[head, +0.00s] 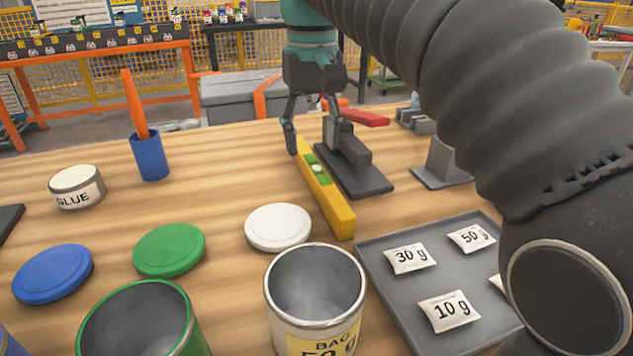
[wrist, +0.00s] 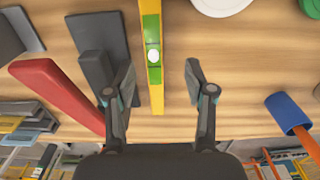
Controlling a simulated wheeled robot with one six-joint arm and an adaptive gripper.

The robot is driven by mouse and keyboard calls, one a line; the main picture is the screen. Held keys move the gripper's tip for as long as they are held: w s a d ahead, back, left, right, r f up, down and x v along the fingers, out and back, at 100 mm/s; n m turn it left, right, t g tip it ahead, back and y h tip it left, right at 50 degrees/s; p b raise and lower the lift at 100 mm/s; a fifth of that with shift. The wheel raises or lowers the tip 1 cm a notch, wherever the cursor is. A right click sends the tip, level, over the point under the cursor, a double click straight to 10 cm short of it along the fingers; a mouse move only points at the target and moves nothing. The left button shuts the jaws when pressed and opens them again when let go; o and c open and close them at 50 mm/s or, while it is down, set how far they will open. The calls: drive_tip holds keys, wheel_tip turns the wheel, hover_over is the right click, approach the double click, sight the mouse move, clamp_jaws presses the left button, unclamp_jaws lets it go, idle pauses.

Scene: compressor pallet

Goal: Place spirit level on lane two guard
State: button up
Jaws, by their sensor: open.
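The yellow spirit level (head: 335,208) lies on the wooden table, with a green section and a pale round vial near its middle. It also shows in the wrist view (wrist: 152,92). My gripper (head: 312,143) is open over the level's far end. In the wrist view my gripper (wrist: 160,72) has one finger on each side of the level, with the left finger closer to it. No contact shows. No label marks the lane two guard, and I cannot tell which thing it is.
A dark grey stand (head: 366,183) is close beside the level on the right. A red bar (head: 366,118) lies behind it. A grey tray (head: 385,275) with sachets, a white lid (head: 278,228) and an open tin (head: 316,285) are nearer. A blue cup (head: 150,158) stands left.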

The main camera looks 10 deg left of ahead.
sight(317, 168)
drive_tip(key=shift+w+d+f+b, duration=0.15)
drive_tip(key=shift+f+b, duration=0.1)
drive_tip(key=shift+f, duration=0.9)
drive_tip(key=shift+w+f+b, duration=0.15)
drive_tip(key=shift+f+b, duration=0.05)
drive_tip(key=shift+f, duration=1)
drive_tip(key=shift+w+d+f+b, duration=0.15)
drive_tip(key=shift+f+b, duration=0.1)
drive_tip(key=shift+f, duration=0.9)
clamp_jaws()
